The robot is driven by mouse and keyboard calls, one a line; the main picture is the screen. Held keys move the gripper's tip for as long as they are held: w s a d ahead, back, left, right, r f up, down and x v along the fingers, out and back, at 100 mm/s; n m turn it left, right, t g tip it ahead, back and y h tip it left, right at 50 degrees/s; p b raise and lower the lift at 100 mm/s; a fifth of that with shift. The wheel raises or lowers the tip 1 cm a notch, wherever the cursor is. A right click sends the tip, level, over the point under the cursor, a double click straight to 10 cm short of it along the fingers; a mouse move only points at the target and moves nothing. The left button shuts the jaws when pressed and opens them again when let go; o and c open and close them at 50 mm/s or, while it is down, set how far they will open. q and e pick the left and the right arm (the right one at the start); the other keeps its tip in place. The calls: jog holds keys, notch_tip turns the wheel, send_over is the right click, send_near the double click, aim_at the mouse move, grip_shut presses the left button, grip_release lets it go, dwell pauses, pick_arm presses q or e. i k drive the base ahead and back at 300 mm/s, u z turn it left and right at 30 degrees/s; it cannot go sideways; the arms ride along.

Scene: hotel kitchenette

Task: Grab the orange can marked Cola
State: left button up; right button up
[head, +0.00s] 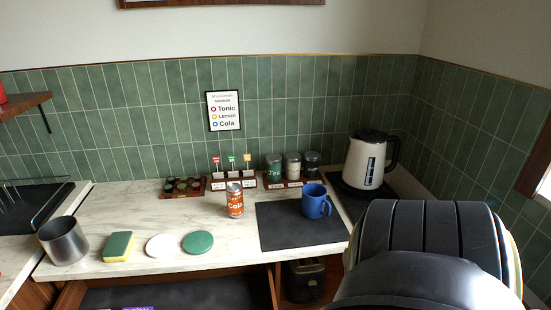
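The orange can (235,203) stands upright on the white marble-look counter (190,240), left of the dark mat. Its label reads partly as Cola, and its top is silver. Nothing is touching it from my side. A large dark part of my own arm fills the lower right of the head view. Neither of my gripper's fingers shows in this view.
A blue mug (316,202) stands on the dark mat (285,232). Behind the can are a rack with small flags (231,173), jars (292,166) and a kettle (366,160). A metal cup (64,242), sponge (118,247) and two coasters (197,242) lie to the left.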

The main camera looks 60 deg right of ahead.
aim_at(234, 191)
jog(key=z, duration=3.05)
jog(key=k, duration=1)
jog(key=u, duration=0.95)
jog(key=i, duration=1)
jog(key=u, duration=0.05)
